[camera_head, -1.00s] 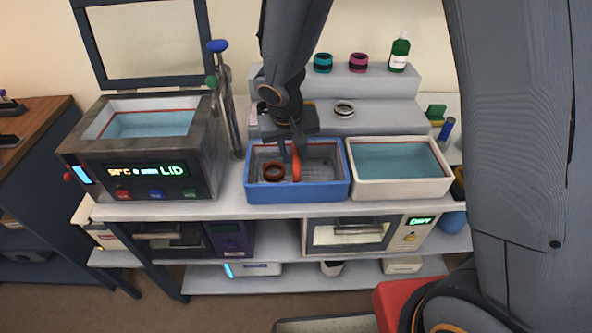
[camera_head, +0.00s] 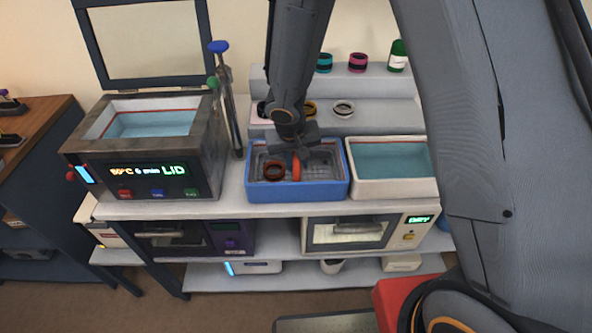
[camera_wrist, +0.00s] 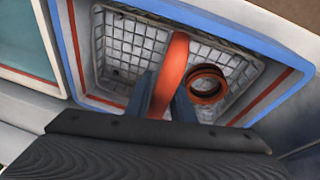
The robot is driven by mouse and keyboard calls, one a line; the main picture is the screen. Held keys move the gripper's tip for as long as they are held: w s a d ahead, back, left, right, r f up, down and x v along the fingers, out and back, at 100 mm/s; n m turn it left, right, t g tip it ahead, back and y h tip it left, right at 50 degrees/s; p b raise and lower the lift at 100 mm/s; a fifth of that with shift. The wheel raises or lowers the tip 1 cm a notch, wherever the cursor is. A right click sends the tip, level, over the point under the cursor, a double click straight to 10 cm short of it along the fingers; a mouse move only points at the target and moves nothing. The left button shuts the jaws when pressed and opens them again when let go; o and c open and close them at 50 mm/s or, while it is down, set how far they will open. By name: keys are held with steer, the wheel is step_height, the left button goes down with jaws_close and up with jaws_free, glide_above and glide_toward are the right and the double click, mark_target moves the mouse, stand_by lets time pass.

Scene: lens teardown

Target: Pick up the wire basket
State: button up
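The wire basket (camera_wrist: 128,46) is a grey mesh basket sitting inside a blue-rimmed tub (camera_head: 300,190), with a red-orange upright handle (camera_wrist: 174,62). A dark red ring (camera_head: 273,171) lies in the basket and also shows in the wrist view (camera_wrist: 206,84). My gripper (camera_head: 297,155) is down at the top of the handle. In the wrist view its two fingers (camera_wrist: 166,92) stand on either side of the handle, close to it. Whether both fingers press on it is not clear.
A cream tub (camera_head: 392,186) of blue liquid stands right beside the blue tub. A heated bath (camera_head: 145,182) with a raised lid and a post with a blue knob (camera_head: 218,47) stand to the left. A grey stepped shelf (camera_head: 375,119) with rings is behind.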

jaws_close()
